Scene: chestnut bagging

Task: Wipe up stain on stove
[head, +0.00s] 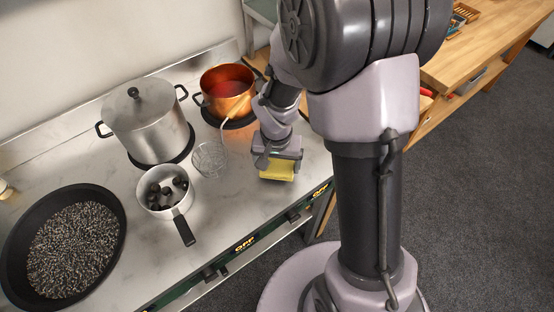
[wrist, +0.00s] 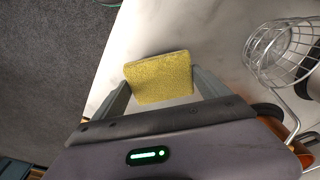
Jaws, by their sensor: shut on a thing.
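My gripper (head: 278,160) is shut on a yellow sponge (head: 277,171), over the right end of the pale marbled stove top (head: 228,205). In the wrist view the sponge (wrist: 160,78) sits between the two fingers of my gripper (wrist: 163,88), close over the stove surface (wrist: 165,30). I cannot tell whether the sponge touches the surface. No stain shows clearly in either view; the sponge and gripper hide part of the stove.
A wire skimmer (head: 209,159) lies just left of my gripper. A copper pot (head: 226,92), a lidded steel pot (head: 146,122), a small saucepan (head: 165,191) and a wide black pan (head: 22,250) stand on the stove. A wooden counter (head: 480,60) is at right.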

